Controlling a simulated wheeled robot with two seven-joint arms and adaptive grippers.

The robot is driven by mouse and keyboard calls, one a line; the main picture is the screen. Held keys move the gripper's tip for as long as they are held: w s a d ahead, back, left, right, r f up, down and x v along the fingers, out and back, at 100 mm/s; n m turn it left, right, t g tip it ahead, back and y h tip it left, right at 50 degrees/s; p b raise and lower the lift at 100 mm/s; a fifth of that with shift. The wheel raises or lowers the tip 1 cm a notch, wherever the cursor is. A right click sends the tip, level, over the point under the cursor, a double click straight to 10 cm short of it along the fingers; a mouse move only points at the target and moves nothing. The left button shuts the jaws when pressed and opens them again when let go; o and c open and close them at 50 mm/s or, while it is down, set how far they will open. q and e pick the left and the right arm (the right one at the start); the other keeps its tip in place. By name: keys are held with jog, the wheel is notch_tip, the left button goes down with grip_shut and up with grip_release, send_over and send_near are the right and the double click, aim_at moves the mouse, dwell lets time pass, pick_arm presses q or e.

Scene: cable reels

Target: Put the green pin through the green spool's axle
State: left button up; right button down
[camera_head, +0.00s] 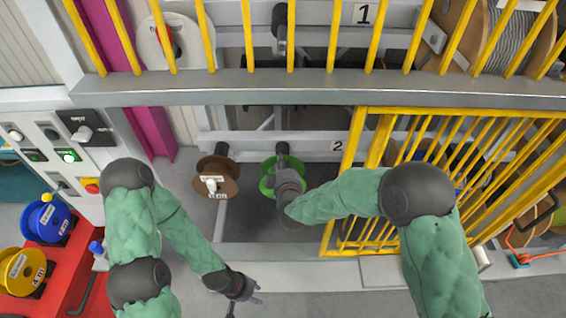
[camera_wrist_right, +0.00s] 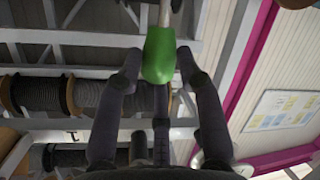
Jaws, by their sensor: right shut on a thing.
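The green spool (camera_head: 266,186) is in the lower bay by the sign 2, largely hidden behind my right gripper (camera_head: 283,165). In the right wrist view my right gripper (camera_wrist_right: 160,80) is shut on the green end of the green pin (camera_wrist_right: 159,55). The pin's pale shaft runs up toward a dark part at the top edge. I cannot tell whether the shaft is inside the spool's axle. My left gripper (camera_head: 244,298) is low in the head view, empty, with its fingers apart, away from the spool.
A brown spool (camera_head: 216,178) hangs left of the green one. A yellow barred gate (camera_head: 345,185) stands close on the right, and a grey rail with yellow bars (camera_head: 300,92) crosses above. A red cart (camera_head: 65,275) with blue and yellow spools is at left. Grey floor lies in front.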

notch_tip(320, 180, down, 12)
jog(key=b, duration=0.9)
jog(key=shift+w+f, duration=0.15)
dwell(0.6)
jog(key=c, duration=0.7)
grip_release()
jog(key=shift+c, duration=0.2)
jog(key=v, duration=1.2)
jog(key=shift+f, duration=0.15)
